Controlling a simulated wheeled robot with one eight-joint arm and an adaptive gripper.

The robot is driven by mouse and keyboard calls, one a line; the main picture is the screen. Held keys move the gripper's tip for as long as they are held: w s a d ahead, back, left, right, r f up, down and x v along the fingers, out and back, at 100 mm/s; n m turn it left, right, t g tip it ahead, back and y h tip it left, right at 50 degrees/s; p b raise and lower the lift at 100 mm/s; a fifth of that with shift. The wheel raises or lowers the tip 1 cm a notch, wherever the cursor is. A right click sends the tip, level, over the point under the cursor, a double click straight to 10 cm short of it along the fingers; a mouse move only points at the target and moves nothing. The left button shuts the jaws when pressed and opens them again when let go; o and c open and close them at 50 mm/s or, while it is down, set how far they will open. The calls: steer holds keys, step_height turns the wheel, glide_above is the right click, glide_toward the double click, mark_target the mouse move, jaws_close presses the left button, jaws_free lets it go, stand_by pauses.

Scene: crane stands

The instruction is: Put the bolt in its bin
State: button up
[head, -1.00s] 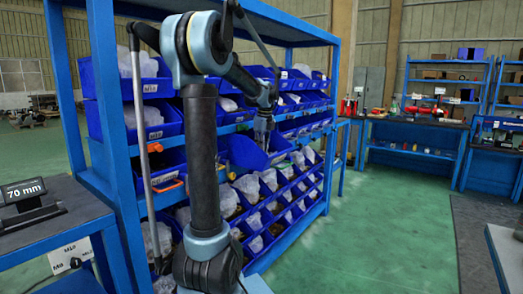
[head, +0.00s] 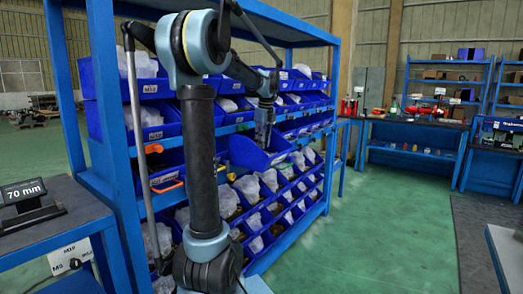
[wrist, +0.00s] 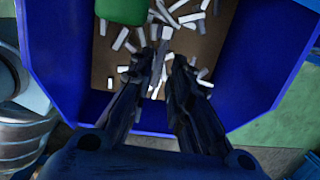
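My gripper (head: 264,134) points down over a tilted blue bin (head: 245,153) that sticks out from the rack in the head view. In the wrist view, the two dark fingers (wrist: 166,58) reach over the same blue bin (wrist: 250,60), with a gap between their tips. Many small pale and grey pieces (wrist: 190,17) lie scattered on the bin's brown floor. A grey elongated piece (wrist: 159,60) shows beside the left fingertip; I cannot tell whether it is the bolt or whether it touches the finger. No bolt is distinct in the head view.
A blue rack (head: 334,110) holds rows of blue bins, several with clear bags. A green object (wrist: 124,10) is at the bin's far edge. A bench at left carries a "70 mm" display (head: 22,190). The green floor (head: 385,230) at right is clear.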

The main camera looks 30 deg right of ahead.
step_height(320, 180, up, 8)
steer(key=s, duration=0.1)
steer(key=shift+s+r, duration=0.15)
steer(key=shift+s, duration=0.1)
stand_by(0.4)
